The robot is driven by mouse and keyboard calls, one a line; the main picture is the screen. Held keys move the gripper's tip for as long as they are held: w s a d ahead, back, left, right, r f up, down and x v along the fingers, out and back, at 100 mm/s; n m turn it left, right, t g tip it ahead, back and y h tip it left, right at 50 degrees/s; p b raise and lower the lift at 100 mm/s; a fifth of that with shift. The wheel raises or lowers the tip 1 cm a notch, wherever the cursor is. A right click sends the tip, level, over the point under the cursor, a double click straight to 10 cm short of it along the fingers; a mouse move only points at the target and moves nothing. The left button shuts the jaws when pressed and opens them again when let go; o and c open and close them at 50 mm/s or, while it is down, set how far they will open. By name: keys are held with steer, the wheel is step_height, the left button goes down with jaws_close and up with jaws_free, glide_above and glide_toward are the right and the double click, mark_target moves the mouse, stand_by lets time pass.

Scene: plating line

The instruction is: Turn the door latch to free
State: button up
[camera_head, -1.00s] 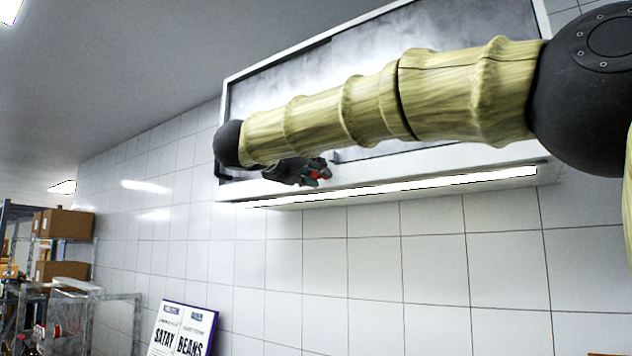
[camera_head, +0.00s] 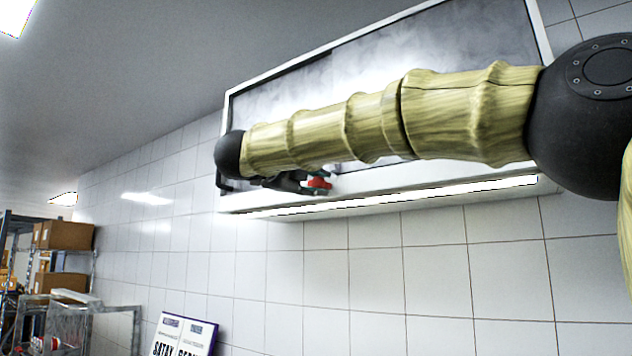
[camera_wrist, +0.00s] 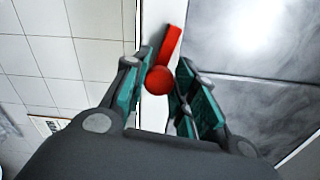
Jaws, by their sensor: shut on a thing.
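The door latch (camera_wrist: 158,80) is red, with a round knob and a straight lever. In the wrist view its knob sits between my gripper's fingertips (camera_wrist: 163,72), and the lever extends up and slightly right past them. My gripper is shut on the latch. In the head view the latch (camera_head: 318,183) shows as a small red piece at the lower frame of the wall cabinet (camera_head: 380,184), with my gripper (camera_head: 312,182) around it. My arm hides much of the cabinet door (camera_head: 300,95), a smoky grey panel in a pale frame.
A lit strip (camera_head: 400,195) runs along the cabinet's underside. White tiled wall (camera_head: 420,265) lies below, clear near the gripper. A menu sign (camera_head: 185,335) stands low, and shelves with cardboard boxes (camera_head: 65,236) are at far left.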

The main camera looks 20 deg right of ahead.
steer(key=shift+r+n, duration=0.1)
steer(key=shift+n, duration=0.9)
steer(key=o, duration=1)
steer(key=shift+a, duration=0.2)
steer(key=shift+s, duration=0.1)
steer(key=v, duration=1.2)
steer(key=shift+d, duration=0.1)
